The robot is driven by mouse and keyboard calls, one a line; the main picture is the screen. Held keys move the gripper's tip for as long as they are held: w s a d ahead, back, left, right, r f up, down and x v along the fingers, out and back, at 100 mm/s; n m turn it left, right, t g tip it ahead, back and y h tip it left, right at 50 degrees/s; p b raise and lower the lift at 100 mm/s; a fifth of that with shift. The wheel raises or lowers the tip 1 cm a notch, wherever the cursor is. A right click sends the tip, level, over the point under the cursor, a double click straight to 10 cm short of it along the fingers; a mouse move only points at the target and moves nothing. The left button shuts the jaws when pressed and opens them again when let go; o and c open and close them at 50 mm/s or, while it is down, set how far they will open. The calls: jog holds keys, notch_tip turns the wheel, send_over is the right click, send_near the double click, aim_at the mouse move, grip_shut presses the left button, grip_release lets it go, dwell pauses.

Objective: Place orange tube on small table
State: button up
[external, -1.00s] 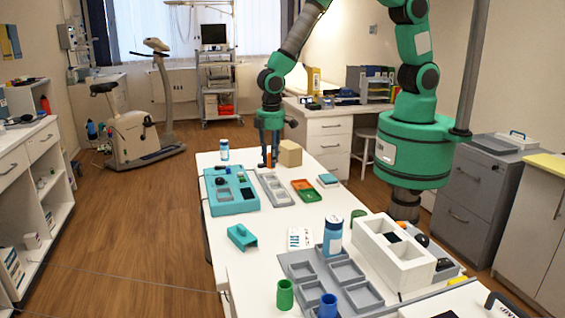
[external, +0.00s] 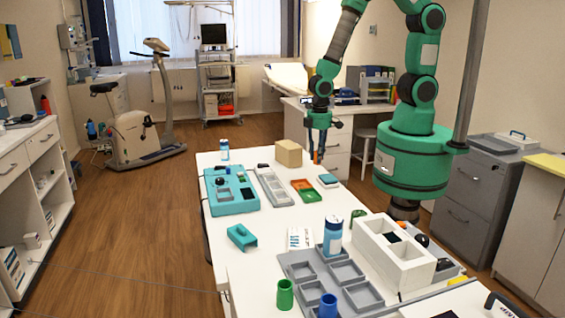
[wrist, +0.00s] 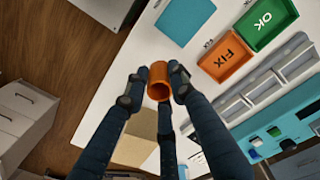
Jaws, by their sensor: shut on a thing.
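My gripper (external: 318,153) is shut on the orange tube (external: 317,157), holding it in the air near the right edge of the long white table (external: 218,240). The table edge and brown floor lie below and to the left there. A white stool (external: 366,133) stands to the right of my gripper, partly behind my arm. I cannot tell which surface is the small table.
A tan box (external: 288,153) stands at the far end of the white table. Orange and green trays (external: 303,184), marked FIX and OK, and a teal panel (external: 231,207) lie nearby. A white desk (external: 325,125) stands behind. A grey cabinet (external: 480,190) is at right.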

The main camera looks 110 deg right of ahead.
jog(key=s, duration=0.2)
jog(key=s+f, duration=0.1)
jog(key=s, duration=0.1)
jog(key=shift+s+d+b, duration=0.15)
jog(key=shift+d+b, duration=0.05)
jog(key=shift+b, duration=0.1)
jog(key=w, duration=0.5)
jog(key=w+d+f+b, duration=0.1)
jog(key=w, duration=0.4)
jog(key=w+d+b, duration=0.1)
jog(key=w, duration=0.5)
jog(key=shift+d+f, duration=0.2)
jog(key=shift+s, duration=0.1)
jog(key=shift+f+b, duration=0.55)
jog(key=shift+f, duration=1.2)
jog(key=shift+f, duration=0.1)
jog(key=o, duration=0.9)
